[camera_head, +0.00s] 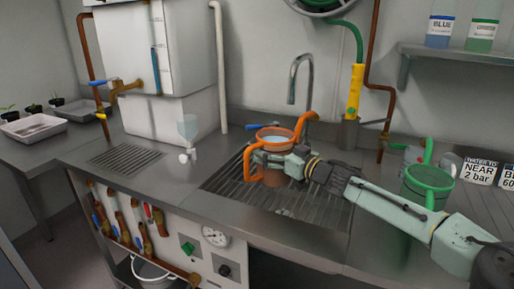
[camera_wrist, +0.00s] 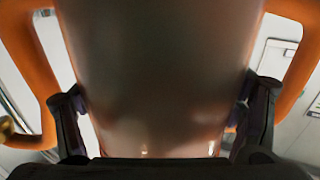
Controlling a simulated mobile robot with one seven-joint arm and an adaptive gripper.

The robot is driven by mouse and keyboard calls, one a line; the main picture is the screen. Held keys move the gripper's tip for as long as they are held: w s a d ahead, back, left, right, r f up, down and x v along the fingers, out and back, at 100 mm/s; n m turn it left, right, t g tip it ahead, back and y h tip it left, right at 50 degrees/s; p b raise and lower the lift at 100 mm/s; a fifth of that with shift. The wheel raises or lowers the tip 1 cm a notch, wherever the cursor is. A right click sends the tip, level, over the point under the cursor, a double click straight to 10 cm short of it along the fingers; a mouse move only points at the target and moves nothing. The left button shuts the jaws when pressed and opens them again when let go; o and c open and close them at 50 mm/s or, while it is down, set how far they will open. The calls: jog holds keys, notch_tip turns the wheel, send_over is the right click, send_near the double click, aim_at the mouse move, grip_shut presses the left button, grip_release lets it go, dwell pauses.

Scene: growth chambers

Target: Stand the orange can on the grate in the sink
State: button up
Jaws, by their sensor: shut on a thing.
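The orange can (camera_head: 275,134) has a big side handle and an arched top handle, and bluish water shows in its open top. It is upright over the slatted grate (camera_head: 318,208) in the sink. My gripper (camera_head: 272,160) is shut around the can's body from the right side. In the wrist view the can's body (camera_wrist: 158,70) fills the middle, with my gripper's fingers (camera_wrist: 160,125) on both sides of it. I cannot tell whether the can's base touches the grate; the gripper hides part of its lower body.
A tall curved faucet (camera_head: 309,75) stands behind the can. A green can (camera_head: 428,183) stands on the right drainboard near my arm. A clear funnel-like vessel (camera_head: 188,130) is left of the sink.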

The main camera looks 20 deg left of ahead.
jog(key=shift+w+d+p, duration=0.4)
jog(key=shift+w+d, duration=0.25)
jog(key=shift+w, duration=0.35)
jog(key=shift+f+p, duration=0.6)
jog(key=shift+f, duration=1.05)
jog(key=shift+f, duration=0.1)
jog(key=o, duration=1.8)
jog(key=shift+s+f, duration=0.1)
jog(key=shift+f, duration=0.1)
jog(key=shift+r, duration=0.2)
jog(key=b+v, duration=0.2)
jog(key=v, duration=0.5)
jog(key=shift+s+d+b, duration=0.1)
jog(key=shift+d+b, duration=0.15)
jog(key=shift+b, duration=0.05)
